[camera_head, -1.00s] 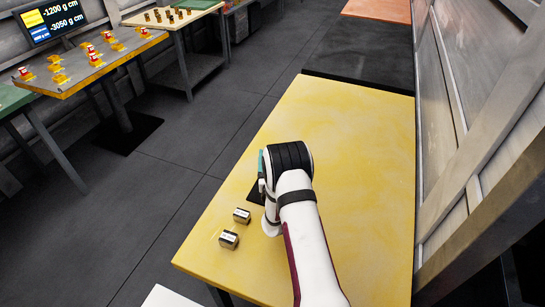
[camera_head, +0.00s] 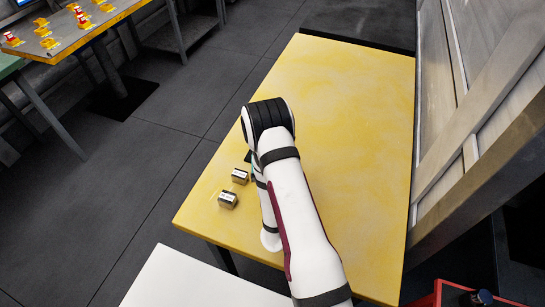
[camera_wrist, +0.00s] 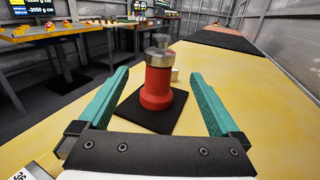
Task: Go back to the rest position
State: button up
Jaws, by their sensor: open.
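My gripper (camera_wrist: 156,97) shows in the wrist view with its two green fingers spread wide and nothing between them in contact. Ahead of the fingers, a red cylindrical part with a metal top (camera_wrist: 157,85) stands upright on a black square mat (camera_wrist: 150,110) on the yellow table (camera_wrist: 240,90). In the head view my white arm reaches over the yellow table (camera_head: 350,120) and hides the gripper and the red part. Only a small dark piece of the mat may show beside the arm.
Two small metal blocks, one nearer (camera_head: 228,200) and one farther (camera_head: 240,176), sit on the table left of my arm. A white surface (camera_head: 190,280) lies at the front. A wall (camera_head: 460,130) runs along the right. The table's far part is clear.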

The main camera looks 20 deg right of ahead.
jog(key=shift+v, duration=1.1)
